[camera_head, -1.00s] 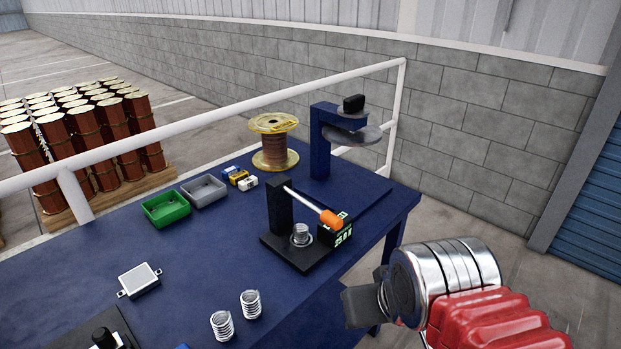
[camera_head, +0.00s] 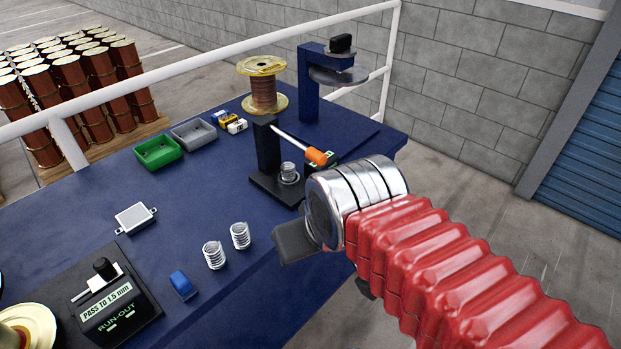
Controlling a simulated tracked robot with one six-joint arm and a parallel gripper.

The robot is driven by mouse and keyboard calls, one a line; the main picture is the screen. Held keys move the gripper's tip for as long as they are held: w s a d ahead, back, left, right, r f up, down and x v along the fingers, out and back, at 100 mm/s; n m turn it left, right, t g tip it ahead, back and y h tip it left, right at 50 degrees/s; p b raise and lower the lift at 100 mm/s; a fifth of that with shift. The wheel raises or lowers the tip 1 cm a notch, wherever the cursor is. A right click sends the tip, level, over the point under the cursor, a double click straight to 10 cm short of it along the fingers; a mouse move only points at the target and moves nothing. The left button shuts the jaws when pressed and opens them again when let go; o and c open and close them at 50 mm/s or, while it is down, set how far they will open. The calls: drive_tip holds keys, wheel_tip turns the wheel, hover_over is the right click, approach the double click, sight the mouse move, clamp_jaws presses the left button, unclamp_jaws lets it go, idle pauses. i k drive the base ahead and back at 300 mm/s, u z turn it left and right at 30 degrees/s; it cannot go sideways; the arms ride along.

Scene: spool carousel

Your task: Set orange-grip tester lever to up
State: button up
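The orange-grip tester stands on the blue table, with a black post (camera_head: 266,146) and a black base (camera_head: 268,187). Its lever (camera_head: 293,140) slopes down to the right from the top of the post to an orange grip (camera_head: 316,157). A coil spring (camera_head: 289,172) stands on the base under the lever. The tester's display box is mostly hidden behind my wrist. My gripper (camera_head: 292,242) is at the table's front edge, below and in front of the tester, apart from the lever. One dark finger part shows; its opening is hidden.
Two loose springs (camera_head: 226,246) and a blue block (camera_head: 183,285) lie near the front edge. A run-out gauge (camera_head: 112,306) is front left. Green (camera_head: 158,152) and grey (camera_head: 194,134) trays, a spool (camera_head: 263,86) and a blue press stand (camera_head: 309,88) are behind. A white rail runs along the back.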

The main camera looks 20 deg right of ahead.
sight(320, 159)
drive_tip(key=u, duration=0.25)
drive_tip(key=k, duration=1.7)
drive_tip(key=z, duration=0.45)
drive_tip(key=i, duration=1)
drive_tip(key=z, duration=0.05)
